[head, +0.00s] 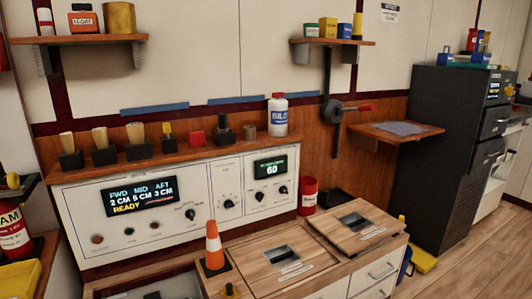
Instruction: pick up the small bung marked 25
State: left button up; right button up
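Several pale tapered wooden pieces stand in black blocks on the ledge above the control panel: a left one (67,143), a middle one (101,138) and a right one (135,133). They look like bungs, but no number can be read on them, so I cannot tell which is marked 25. A small yellow piece (167,129) stands in another black block to their right. Neither of my grippers can be made out in the head view.
A white bottle (278,115), a red block (196,137) and a dark-handled item (223,128) share the wooden ledge (175,156). Below is the white control panel (85,209) with lit displays. An orange cone (214,246) stands on the lower cabinet by hatch lids (357,222).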

aim_at(66, 138)
jog(key=k+j, duration=0.2)
jog(key=k+j+u, duration=0.15)
jog(key=j, duration=0.15)
jog(key=k+j+u, duration=0.35)
jog(key=j, duration=0.25)
jog(key=i+l, duration=0.05)
